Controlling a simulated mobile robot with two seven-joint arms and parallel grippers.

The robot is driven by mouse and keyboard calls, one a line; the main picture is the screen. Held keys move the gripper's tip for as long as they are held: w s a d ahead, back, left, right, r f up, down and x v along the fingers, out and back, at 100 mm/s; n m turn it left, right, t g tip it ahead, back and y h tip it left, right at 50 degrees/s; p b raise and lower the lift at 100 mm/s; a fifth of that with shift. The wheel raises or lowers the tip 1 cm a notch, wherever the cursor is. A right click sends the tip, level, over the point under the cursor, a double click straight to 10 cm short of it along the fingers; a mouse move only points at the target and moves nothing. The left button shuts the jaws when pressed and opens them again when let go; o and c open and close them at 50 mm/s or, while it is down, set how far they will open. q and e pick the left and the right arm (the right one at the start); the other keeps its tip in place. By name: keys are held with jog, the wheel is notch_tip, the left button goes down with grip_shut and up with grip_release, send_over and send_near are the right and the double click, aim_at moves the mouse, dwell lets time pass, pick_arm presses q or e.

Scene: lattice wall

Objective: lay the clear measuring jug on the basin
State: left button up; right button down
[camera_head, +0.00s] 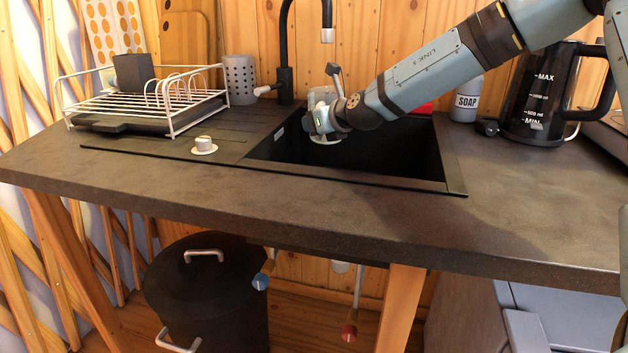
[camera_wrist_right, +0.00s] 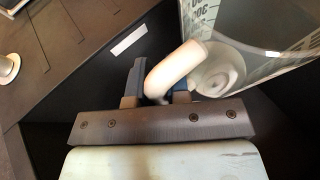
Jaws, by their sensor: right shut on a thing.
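The black basin (camera_head: 415,152) is sunk into the dark worktop in the head view. My right gripper (camera_head: 322,122) is over the left part of the basin, reaching in from the right. In the right wrist view my right gripper (camera_wrist_right: 158,88) is shut on the pale curved handle of the clear measuring jug (camera_wrist_right: 262,45). In the head view the jug is hard to make out against the gripper and dark basin. Whether it touches the basin I cannot tell. My left gripper is not in view.
A black tap (camera_head: 286,60) stands behind the basin. A dish rack (camera_head: 150,100) and a white drain knob (camera_head: 204,145) are to its left. A soap bottle (camera_head: 466,103) and a black kettle (camera_head: 540,95) stand to its right. The front worktop is clear.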

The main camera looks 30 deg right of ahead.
notch_tip(320, 180, down, 13)
jog(key=b, duration=0.4)
jog(key=shift+r, duration=0.2)
jog(key=shift+w+f, duration=0.1)
jog(key=shift+f, duration=0.1)
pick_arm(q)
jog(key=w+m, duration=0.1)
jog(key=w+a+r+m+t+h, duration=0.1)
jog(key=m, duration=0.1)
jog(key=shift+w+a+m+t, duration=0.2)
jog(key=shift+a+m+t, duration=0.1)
pick_arm(e)
jog(key=shift+r, duration=0.1)
jog(key=c, duration=1.1)
grip_release()
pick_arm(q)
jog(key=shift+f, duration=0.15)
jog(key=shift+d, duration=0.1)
